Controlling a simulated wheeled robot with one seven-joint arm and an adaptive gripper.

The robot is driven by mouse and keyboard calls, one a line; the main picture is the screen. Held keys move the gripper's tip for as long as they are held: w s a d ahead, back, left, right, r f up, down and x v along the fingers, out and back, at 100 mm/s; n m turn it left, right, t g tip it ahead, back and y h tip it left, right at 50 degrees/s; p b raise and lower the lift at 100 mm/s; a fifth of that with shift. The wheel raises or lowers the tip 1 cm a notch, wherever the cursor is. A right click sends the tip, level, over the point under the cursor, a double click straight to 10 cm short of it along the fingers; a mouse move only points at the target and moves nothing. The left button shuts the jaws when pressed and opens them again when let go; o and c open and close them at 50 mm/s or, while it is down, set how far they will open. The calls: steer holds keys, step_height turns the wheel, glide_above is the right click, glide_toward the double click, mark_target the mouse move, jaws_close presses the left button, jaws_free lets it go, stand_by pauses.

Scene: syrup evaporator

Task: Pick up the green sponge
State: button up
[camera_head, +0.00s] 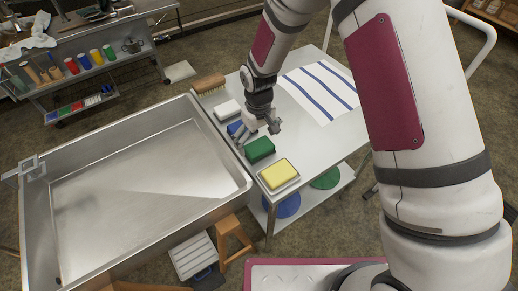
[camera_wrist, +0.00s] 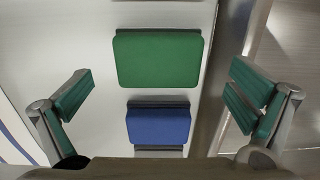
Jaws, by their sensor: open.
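The green sponge (camera_head: 260,149) lies on the metal side table, in a row of sponges between a blue one and a yellow one. In the wrist view the green sponge (camera_wrist: 157,58) is at the upper middle, ahead of my fingertips. My gripper (camera_head: 258,128) is above the row, close to the blue sponge (camera_head: 237,129). In the wrist view my gripper (camera_wrist: 160,88) is open and empty, its fingers to either side of the blue sponge (camera_wrist: 158,124). The heights of the fingers above the table cannot be told.
The yellow sponge (camera_head: 279,174) sits on a small tray at the near corner. A white block (camera_head: 227,110) and a brush (camera_head: 208,84) lie farther back. A striped cloth (camera_head: 321,90) covers the right side. The large metal pan (camera_head: 150,185) borders the table on the left.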

mark_target(259, 146)
steer(key=shift+w+f, duration=0.1)
steer(key=shift+f, duration=1.85)
steer(key=shift+c, duration=0.2)
steer(key=c, duration=1.1)
step_height(259, 146, up, 10)
steer(key=shift+b, duration=0.3)
